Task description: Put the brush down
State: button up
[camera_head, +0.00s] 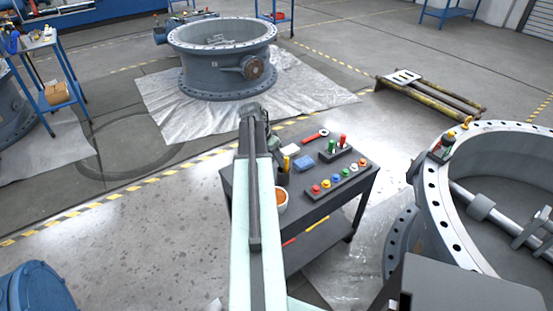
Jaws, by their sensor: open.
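My arm reaches forward from the bottom of the view, and my gripper (254,112) is at its far end, by the far left side of the dark tool cart (308,213). The gripper is open; its fingers are small and partly hidden by the arm. I see no brush held in it. A yellow handle (286,162) stands upright in a dark holder (283,177) just right of my arm; I cannot tell whether it is the brush. A red-handled tool (315,136) lies at the cart's back edge.
The cart also carries a bowl with orange contents (281,204), a blue block (303,164), a white block (290,150), and a rack of coloured knobs (338,181). Large valve rings stand behind (222,82) and at right (447,215).

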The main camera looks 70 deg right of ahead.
jog(key=p+v, duration=1)
jog(key=v, duration=0.2)
jog(key=w+a+f+n+t, duration=0.1)
jog(key=w+a+n, duration=0.4)
jog(key=w+a, duration=0.7)
jog(key=w+a+n+t, duration=0.1)
jog(key=w+a+n, duration=0.5)
jog(key=w+a, duration=0.65)
jog(key=w+a+n+t+y, duration=0.1)
jog(key=a+n, duration=1.1)
jog(key=a, duration=2.5)
jog(key=shift+a+f+y, duration=0.15)
jog(key=shift+f+y, duration=0.15)
jog(key=shift+y, duration=0.5)
jog(key=shift+o, duration=0.5)
jog(key=shift+w, duration=0.15)
